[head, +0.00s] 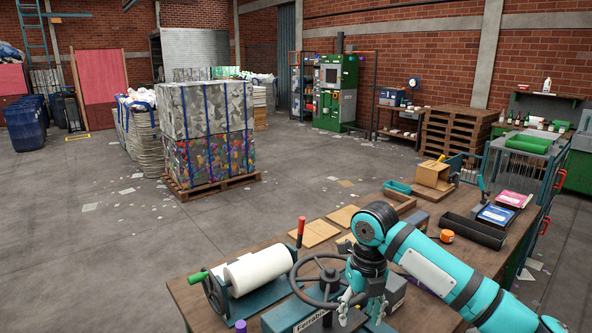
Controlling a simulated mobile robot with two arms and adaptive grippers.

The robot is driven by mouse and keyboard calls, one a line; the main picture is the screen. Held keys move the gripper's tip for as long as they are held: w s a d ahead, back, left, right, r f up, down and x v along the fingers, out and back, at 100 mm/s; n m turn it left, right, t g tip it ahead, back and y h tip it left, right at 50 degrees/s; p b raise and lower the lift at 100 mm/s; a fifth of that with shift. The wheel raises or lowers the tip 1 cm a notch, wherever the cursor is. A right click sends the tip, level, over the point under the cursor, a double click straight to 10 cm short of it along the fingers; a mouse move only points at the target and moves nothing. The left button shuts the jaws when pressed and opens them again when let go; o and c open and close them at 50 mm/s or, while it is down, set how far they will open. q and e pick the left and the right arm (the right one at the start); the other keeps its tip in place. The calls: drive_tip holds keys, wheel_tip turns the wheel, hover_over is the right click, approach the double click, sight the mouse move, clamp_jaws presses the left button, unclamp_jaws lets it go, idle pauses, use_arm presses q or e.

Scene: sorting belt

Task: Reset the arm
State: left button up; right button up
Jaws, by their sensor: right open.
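My right arm, teal and black, comes in from the lower right and bends down over the wooden workbench (425,300). My right gripper (358,312) hangs at the bench's near side with its silver fingers apart, and nothing shows between them. It is just right of a dark handwheel (322,276) on a teal machine; I cannot tell whether it touches it. My left gripper is not in view.
A white roll on a stand (258,270) sits left of the handwheel. Cardboard sheets (314,233), an orange roll (447,236), a dark tray (474,231) and an open carton (433,174) lie further along the bench. Strapped bales (207,108) stand on a pallet; open floor lies between.

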drive_tip(key=s+a+f+m+t+y, duration=0.1)
drive_tip(key=s+a+f+m+y, duration=0.1)
drive_tip(key=s+a+f+m, duration=0.4)
drive_tip(key=s+a+f+m+y, duration=0.1)
drive_tip(key=s+a+f+m, duration=0.1)
drive_tip(key=s+f+m, duration=0.75)
drive_tip(key=s+d+f+m+t+h, duration=0.3)
drive_tip(key=s+d+m, duration=1.25)
drive_tip(key=m, duration=0.55)
drive_tip(key=s+f+g+b, duration=0.1)
drive_tip(key=s+f+b, duration=0.1)
drive_tip(key=f, duration=1.4)
drive_tip(key=s+f+g+b, duration=0.1)
drive_tip(key=s+f+b, duration=0.1)
drive_tip(key=f, duration=1.4)
use_arm(q)
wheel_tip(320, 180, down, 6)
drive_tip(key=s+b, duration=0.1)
drive_tip(key=b, duration=0.1)
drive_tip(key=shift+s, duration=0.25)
use_arm(e)
drive_tip(key=s+d+f+g, duration=0.1)
drive_tip(key=s+d+f, duration=0.2)
drive_tip(key=s+f, duration=1.2)
drive_tip(key=shift+f, duration=0.65)
